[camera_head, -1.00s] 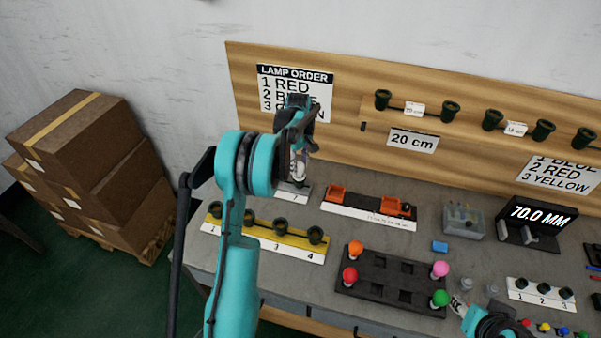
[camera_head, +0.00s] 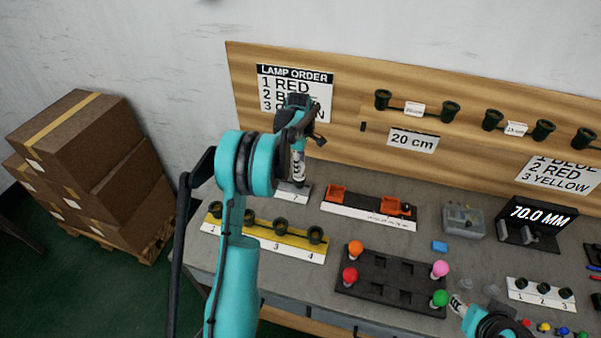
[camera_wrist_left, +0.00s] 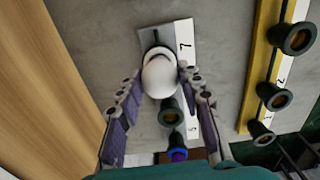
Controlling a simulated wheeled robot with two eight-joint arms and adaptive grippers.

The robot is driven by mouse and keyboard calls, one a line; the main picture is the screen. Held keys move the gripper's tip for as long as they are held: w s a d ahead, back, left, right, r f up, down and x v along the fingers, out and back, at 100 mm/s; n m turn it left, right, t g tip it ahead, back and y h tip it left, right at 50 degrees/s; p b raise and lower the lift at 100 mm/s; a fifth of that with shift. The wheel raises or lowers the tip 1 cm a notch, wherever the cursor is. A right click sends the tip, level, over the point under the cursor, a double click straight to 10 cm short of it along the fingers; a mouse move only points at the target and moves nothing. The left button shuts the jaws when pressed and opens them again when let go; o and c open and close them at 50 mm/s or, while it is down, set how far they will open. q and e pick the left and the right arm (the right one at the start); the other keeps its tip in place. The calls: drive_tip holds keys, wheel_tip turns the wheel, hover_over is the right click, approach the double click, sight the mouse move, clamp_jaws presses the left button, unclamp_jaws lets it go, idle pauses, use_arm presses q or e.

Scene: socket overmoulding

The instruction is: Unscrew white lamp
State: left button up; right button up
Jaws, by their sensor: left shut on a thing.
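The white lamp (camera_wrist_left: 160,76) is a round white bulb between the fingers of my left gripper (camera_wrist_left: 158,80) in the left wrist view. It is over a small plate (camera_wrist_left: 180,45) marked 7. The left gripper (camera_head: 298,170) is shut on the lamp and points down above the back left of the bench in the head view. There the fingers hide most of the lamp, and whether its thread is still in a socket cannot be told. My right gripper (camera_head: 459,304) shows only partly at the lower right, near the green lamp; its opening is unclear.
A yellow rack (camera_head: 270,241) with several dark sockets stands in front of the left gripper. A black tray (camera_head: 385,300) holds orange, red, pink and green lamps. An orange fixture (camera_head: 370,207) lies to the right. A wooden back board (camera_head: 350,90) rises close behind.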

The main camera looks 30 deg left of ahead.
use_arm(q)
drive_tip(key=n, duration=0.4)
drive_tip(key=shift+n, duration=0.3)
drive_tip(key=o, duration=1.1)
